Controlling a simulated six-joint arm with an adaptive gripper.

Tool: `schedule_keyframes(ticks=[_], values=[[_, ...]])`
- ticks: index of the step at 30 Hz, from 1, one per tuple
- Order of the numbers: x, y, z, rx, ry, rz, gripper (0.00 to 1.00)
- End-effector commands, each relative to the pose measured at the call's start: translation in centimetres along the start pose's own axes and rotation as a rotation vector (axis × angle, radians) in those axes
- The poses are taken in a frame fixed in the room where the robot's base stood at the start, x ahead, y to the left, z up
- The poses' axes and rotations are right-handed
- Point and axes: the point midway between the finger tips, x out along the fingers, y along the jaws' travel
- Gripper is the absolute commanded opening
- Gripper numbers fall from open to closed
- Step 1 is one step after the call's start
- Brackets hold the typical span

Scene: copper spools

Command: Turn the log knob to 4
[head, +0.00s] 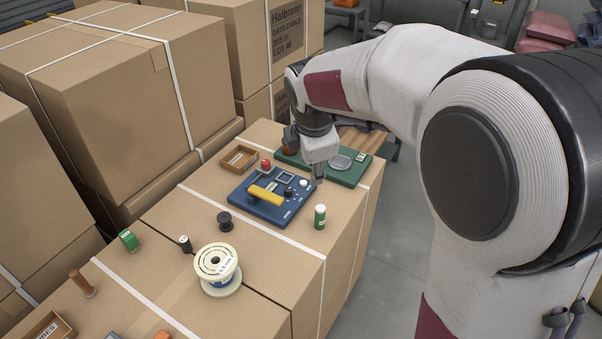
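A blue device (274,213) lies on the cardboard box top in the head view, with a yellow handle (264,195) across it. A small white knob (303,184) and a small dark knob (288,191) are on its right side. I cannot read their markings, so I cannot tell which is the log knob or where it points. My gripper (318,182) points down at the device's right edge, close to the white knob. Its fingers look close together, but they are too small to tell whether they are open or shut. I see nothing clearly held in it.
A green board with a round dish (341,162) lies behind the gripper. A green-and-white bottle (320,217) stands just in front. A wooden tray (239,158), a black spool (225,221) and a large cream spool (217,268) are nearby. Tall cartons (90,90) stand at left.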

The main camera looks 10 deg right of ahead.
Motion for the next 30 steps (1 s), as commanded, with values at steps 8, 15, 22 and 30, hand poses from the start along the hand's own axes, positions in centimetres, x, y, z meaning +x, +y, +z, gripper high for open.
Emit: schedule_keyframes(ticks=[8, 15, 22, 30], values=[[4.0, -0.8, 0.8, 0.023, -0.003, -0.073, 0.34], [8.9, -0.3, 0.8, 0.135, 0.028, -0.132, 0.34], [13.7, 0.8, 0.4, 0.342, 0.068, -0.169, 0.34], [19.0, 2.9, -0.4, 0.668, 0.119, -0.193, 0.34]])
